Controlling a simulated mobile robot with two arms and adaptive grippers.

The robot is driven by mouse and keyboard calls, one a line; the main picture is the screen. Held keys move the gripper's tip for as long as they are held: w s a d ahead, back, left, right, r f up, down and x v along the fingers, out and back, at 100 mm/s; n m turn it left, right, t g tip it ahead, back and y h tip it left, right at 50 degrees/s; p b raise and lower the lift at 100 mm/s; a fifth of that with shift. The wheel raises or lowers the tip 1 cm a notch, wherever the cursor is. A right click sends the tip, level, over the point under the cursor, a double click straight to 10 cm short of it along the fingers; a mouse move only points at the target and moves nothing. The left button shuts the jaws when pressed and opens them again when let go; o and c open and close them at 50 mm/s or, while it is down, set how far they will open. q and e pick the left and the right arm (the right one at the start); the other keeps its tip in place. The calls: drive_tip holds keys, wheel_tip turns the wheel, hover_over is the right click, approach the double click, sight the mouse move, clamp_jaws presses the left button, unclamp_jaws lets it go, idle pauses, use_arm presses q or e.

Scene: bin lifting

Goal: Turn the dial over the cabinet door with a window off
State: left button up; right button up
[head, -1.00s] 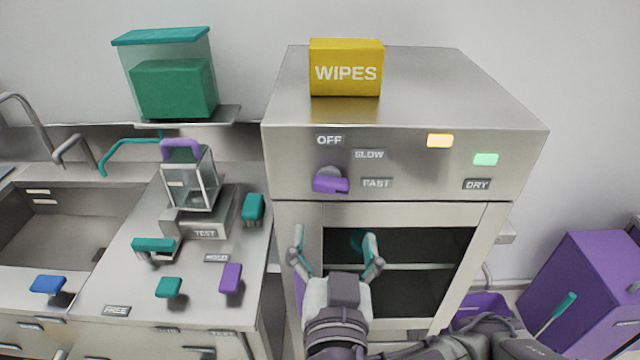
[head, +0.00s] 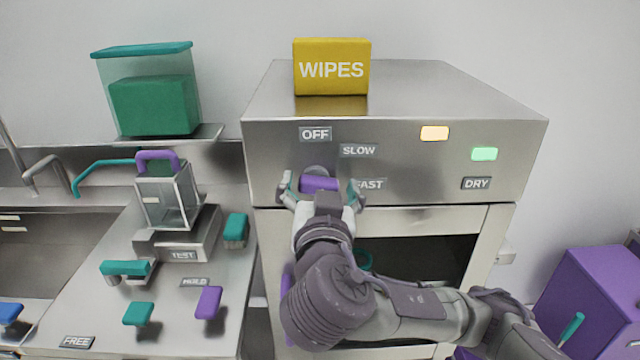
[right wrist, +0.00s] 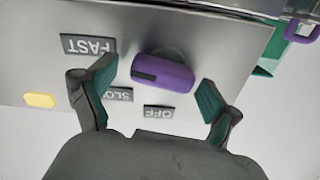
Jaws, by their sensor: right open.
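The purple dial (head: 319,184) is on the steel front panel (head: 395,160) above the cabinet door with a dark window (head: 425,255). Its bar lies about level, and in the right wrist view the dial (right wrist: 165,74) has a dark mark at the end towards the FAST label (right wrist: 88,46). OFF (head: 315,134) and SLOW (head: 358,151) labels sit above it. My right gripper (head: 319,190) is open, with one finger on each side of the dial. In the right wrist view gaps show between the dial and both fingers. My left gripper is out of view.
A yellow wipes box (head: 331,68) stands on the cabinet. Orange (head: 434,133) and green (head: 484,154) lights are on the panel's right. A counter with several coloured handles and a test device (head: 178,235) is at left. A purple bin (head: 590,300) is at lower right.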

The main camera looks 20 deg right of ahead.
drive_tip(key=shift+w, duration=0.3)
drive_tip(key=c, duration=1.1)
drive_tip(key=shift+f, duration=0.1)
drive_tip(key=shift+c, duration=0.2)
